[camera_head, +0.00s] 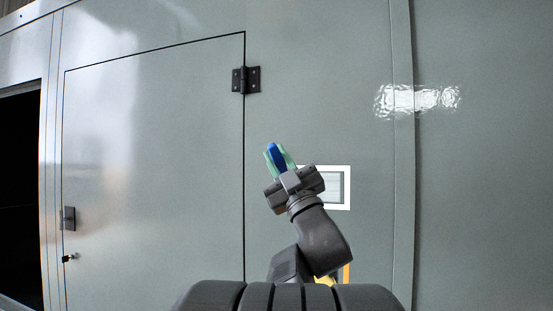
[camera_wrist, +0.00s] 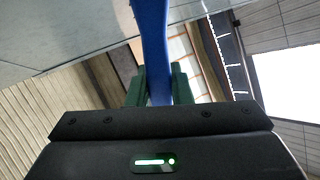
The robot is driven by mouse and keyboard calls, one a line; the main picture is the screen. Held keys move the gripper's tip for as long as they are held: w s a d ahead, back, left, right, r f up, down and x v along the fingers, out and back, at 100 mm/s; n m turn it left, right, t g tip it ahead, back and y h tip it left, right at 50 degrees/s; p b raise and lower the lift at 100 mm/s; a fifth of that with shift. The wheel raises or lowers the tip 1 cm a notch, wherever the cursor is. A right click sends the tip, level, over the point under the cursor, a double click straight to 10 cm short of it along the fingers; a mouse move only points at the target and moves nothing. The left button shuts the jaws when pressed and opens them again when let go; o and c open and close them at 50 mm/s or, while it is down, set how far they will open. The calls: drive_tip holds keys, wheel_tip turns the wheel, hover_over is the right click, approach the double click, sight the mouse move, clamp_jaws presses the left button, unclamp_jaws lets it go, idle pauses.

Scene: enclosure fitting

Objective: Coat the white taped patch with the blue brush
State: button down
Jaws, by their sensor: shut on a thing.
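The white taped patch (camera_head: 337,187) is a white square border around a grey middle, on the grey wall panel right of the door. My arm and gripper hide its left side. My gripper (camera_head: 280,158) is up and left of the patch in the head view. Its green fingers are shut on the blue brush (camera_head: 273,152). In the wrist view, the brush's blue handle (camera_wrist: 154,45) runs upward from between the green fingers (camera_wrist: 150,88). The bristles are out of sight. I cannot tell whether the brush touches the wall.
A grey door (camera_head: 150,170) with a dark hinge (camera_head: 246,80) lies left of the patch. A vertical seam (camera_head: 403,180) stands to the right, with glare on the panel above. A dark opening (camera_head: 20,200) is at the far left. Something yellow (camera_head: 326,281) shows low behind my arm.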

drive_tip(key=w+p, duration=0.1)
drive_tip(key=w, duration=0.1)
drive_tip(key=w+d+p, duration=0.1)
drive_tip(key=w, duration=0.1)
drive_tip(key=shift+d+r, duration=0.1)
drive_tip(key=shift+d, duration=0.1)
drive_tip(key=shift+w+d, duration=0.1)
drive_tip(key=shift+w, duration=0.3)
drive_tip(key=shift+w+d, duration=0.25)
drive_tip(key=shift+w, duration=0.5)
idle(0.3)
